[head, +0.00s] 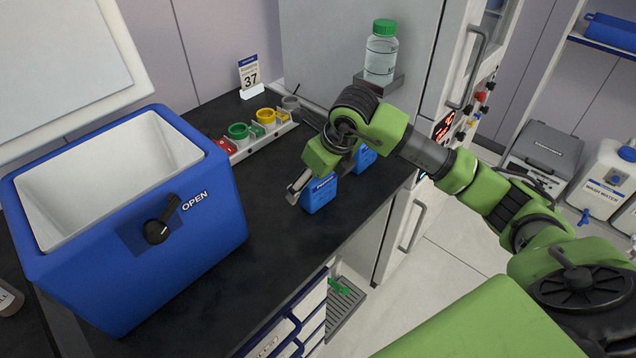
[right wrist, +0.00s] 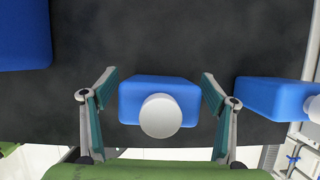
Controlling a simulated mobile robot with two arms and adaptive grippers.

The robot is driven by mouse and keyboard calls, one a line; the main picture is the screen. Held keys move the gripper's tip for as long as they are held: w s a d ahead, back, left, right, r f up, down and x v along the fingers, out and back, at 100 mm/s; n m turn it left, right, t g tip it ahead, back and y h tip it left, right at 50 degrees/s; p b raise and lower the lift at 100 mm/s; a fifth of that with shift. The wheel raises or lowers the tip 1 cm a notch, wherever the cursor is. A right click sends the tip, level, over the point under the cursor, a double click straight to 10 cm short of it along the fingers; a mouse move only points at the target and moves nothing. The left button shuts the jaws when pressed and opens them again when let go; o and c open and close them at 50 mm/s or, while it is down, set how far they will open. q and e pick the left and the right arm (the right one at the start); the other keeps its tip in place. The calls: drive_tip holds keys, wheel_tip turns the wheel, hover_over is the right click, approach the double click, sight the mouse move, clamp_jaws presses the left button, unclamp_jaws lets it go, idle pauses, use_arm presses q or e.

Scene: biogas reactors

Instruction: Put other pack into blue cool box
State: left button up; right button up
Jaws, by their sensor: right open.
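The blue cool box (head: 190,255) stands at the left of the dark counter, open at the top, its visible white inside bare. Its black knob (head: 158,231) sits beside the word OPEN. Two blue packs are on the counter: a near pack (head: 319,197) and a far pack (head: 366,158). My right gripper (head: 318,180) is open over the near pack. In the right wrist view the near pack (right wrist: 150,90) with a white cap lies between the spread fingers (right wrist: 160,76), with gaps on both sides. The far pack (right wrist: 270,97) is to the right. My left gripper is not in view.
A tray (head: 262,133) with coloured cups and a calendar (head: 249,76) stand at the back of the counter. A green-capped bottle (head: 381,52) stands on a small ledge by the tall grey cabinet (head: 330,35). Bare counter (head: 262,205) lies between box and packs.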

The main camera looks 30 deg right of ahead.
drive_tip(key=shift+w+f, duration=0.2)
drive_tip(key=shift+f, duration=0.25)
drive_tip(key=shift+c, duration=0.3)
drive_tip(key=shift+r, duration=0.1)
drive_tip(key=c, duration=1.6)
